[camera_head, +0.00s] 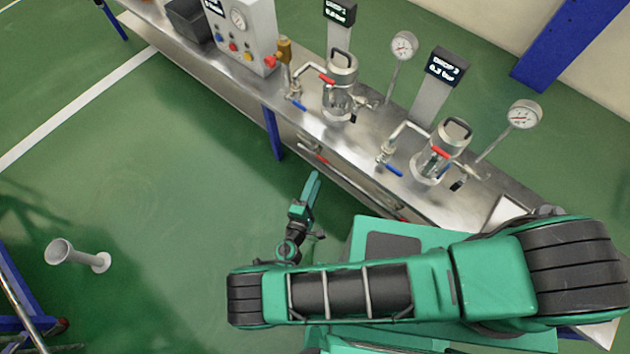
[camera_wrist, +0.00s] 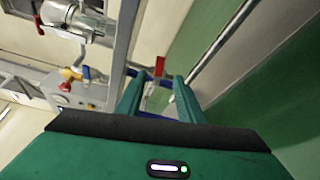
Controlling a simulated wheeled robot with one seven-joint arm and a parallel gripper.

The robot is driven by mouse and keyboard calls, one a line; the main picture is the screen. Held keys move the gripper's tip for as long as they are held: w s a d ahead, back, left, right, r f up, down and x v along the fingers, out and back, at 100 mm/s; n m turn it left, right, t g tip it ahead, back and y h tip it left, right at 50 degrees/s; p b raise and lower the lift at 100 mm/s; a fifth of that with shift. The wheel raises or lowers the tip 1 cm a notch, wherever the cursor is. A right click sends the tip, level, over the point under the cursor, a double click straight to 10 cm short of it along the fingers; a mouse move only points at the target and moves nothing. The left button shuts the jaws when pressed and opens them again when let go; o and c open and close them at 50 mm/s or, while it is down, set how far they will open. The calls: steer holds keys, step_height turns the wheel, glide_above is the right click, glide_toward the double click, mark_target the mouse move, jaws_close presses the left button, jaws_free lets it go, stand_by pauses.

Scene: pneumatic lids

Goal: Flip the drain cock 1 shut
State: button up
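My gripper (camera_head: 313,182) is in front of the steel bench, near the first station's side. In the wrist view its two teal fingers (camera_wrist: 158,82) are apart with nothing held between them. A small red lever (camera_wrist: 159,66) shows just past the fingertips, near the gap; I cannot tell whether they touch. In the head view a red lever (camera_head: 314,154) sits on piping below the bench's front edge, beyond my gripper. It looks like the drain cock, but no label is readable on it. The metal bowl of the first station (camera_head: 341,88) stands above on the bench.
A second bowl (camera_head: 437,152) with a gauge (camera_head: 525,114) stands further right. A panel box (camera_head: 240,35) stands at the left. A grey pipe (camera_wrist: 222,40) runs right of my fingers. Green floor in front is open.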

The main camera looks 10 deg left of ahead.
steer(key=shift+w+m, duration=0.1)
steer(key=shift+m, duration=0.2)
steer(key=c, duration=0.9)
steer(key=m+g+h, duration=0.1)
steer(key=m, duration=0.3)
steer(key=shift+w+r+g+h, duration=0.1)
steer(key=shift+r+g+h, duration=0.2)
steer(key=shift+g+h, duration=0.1)
jaws_close()
steer(key=m+g+h, duration=0.2)
steer(key=m+g, duration=0.6)
steer(key=m, duration=1.1)
glide_toward(317, 157)
steer(key=w+d+f, duration=0.2)
steer(key=d, duration=0.1)
steer(key=w+d+f, duration=0.1)
steer(key=d, duration=0.1)
steer(key=shift+w, duration=0.2)
